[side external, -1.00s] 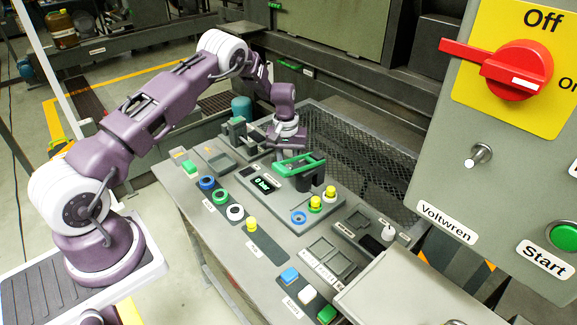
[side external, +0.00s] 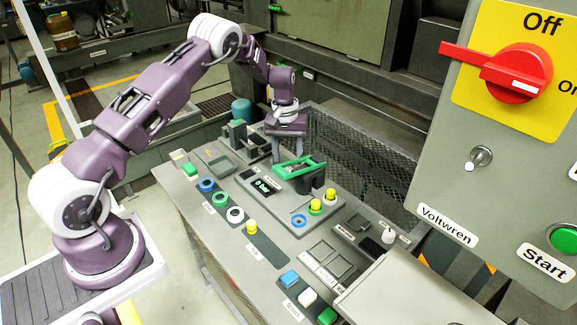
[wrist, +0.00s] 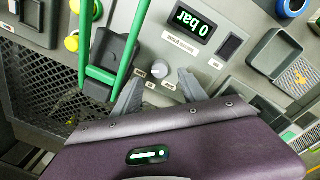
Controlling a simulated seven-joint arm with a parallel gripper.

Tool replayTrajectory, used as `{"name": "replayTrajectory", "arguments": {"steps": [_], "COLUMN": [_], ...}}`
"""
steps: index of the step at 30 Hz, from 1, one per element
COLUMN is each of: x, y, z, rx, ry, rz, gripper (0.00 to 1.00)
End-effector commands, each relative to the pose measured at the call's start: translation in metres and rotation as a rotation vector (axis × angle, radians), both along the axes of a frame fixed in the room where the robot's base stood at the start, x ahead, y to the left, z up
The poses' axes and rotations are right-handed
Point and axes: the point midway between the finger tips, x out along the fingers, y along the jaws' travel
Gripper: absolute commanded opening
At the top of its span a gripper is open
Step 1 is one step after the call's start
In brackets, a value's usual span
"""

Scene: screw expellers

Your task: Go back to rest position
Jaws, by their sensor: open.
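My gripper (side external: 284,154) hangs from the purple arm above the back part of the grey control panel (side external: 268,222). It is open and empty, with its fingers pointing down. In the wrist view my gripper's fingers (wrist: 158,95) stand apart with nothing between them. The green-handled lever (side external: 300,167) is just right of the gripper in the side view, on a dark block. In the wrist view the green lever (wrist: 125,70) runs close beside one finger; I cannot tell whether they touch.
The display (side external: 263,184) reads 0 bar. Yellow buttons (side external: 316,206) and blue, green and white rings lie in front. A mesh guard (side external: 360,155) stands behind the panel. A cabinet with a red switch (side external: 515,72) stands at right. Open space lies above the panel.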

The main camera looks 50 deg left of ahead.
Motion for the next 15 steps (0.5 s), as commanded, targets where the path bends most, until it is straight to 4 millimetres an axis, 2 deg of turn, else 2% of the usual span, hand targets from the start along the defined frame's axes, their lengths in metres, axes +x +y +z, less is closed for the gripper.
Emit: {"name": "replayTrajectory", "arguments": {"steps": [3, 13, 15], "x": [0.000, -0.001, -0.002], "y": [0.001, 0.001, 0.000], "z": [0.016, 0.021, 0.034], "rx": [0.001, 0.001, 0.010], "ry": [-0.001, 0.000, -0.007], "rz": [-0.001, -0.001, -0.009], "gripper": [0.50, 0.50, 0.50]}}
